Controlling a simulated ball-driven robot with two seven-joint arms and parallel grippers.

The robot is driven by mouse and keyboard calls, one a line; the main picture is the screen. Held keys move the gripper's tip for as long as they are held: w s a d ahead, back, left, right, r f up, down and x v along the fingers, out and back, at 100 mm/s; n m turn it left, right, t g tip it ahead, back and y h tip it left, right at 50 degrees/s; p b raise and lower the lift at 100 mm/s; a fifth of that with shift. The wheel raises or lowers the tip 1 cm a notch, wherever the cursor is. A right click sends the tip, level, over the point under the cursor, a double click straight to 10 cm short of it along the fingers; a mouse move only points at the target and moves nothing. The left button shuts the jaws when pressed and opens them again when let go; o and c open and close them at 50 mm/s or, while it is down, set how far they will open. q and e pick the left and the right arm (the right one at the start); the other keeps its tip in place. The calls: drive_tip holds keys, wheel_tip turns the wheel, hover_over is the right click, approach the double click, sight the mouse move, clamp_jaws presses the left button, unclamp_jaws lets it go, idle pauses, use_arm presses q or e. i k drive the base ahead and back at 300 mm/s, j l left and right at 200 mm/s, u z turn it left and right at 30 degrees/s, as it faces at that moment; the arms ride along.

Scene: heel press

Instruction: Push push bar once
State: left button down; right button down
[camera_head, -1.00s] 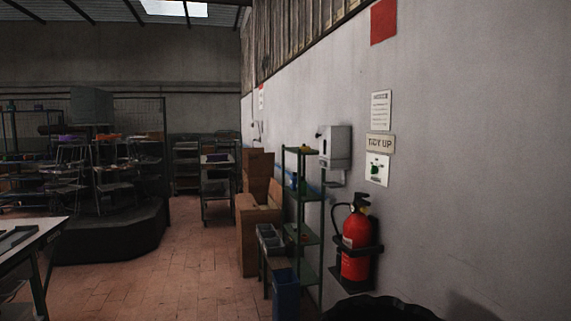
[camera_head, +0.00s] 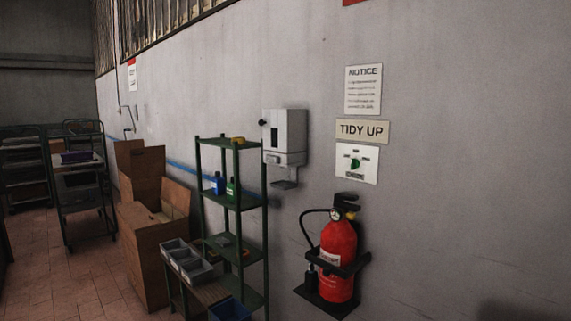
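A pale grey wall dispenser (camera_head: 285,136) is mounted on the wall at the middle of the head view, just right of the green shelf rack. A grey bracket-like bar (camera_head: 286,183) sticks out below its box; this looks like the push bar, though it is small and dim. Nothing touches the dispenser or the bar. Neither of my grippers is in view.
A green shelf rack (camera_head: 232,202) with bottles stands left of the dispenser, with grey bins (camera_head: 187,261) and cardboard boxes (camera_head: 150,250) beside it. A red fire extinguisher (camera_head: 338,260) hangs lower right. Floor (camera_head: 85,285) shows clear at left.

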sight(274, 159)
drive_tip(key=i+j, duration=0.1)
drive_tip(key=j, duration=0.4)
drive_tip(key=i+j+z, duration=0.1)
drive_tip(key=i+j, duration=0.4)
drive_tip(key=i, duration=0.4)
drive_tip(key=i+j+z, duration=0.15)
drive_tip(key=i+j, duration=0.45)
drive_tip(key=i, duration=0.25)
drive_tip(key=i+j+z, duration=0.1)
drive_tip(key=i+j, duration=0.6)
drive_tip(key=i, duration=0.15)
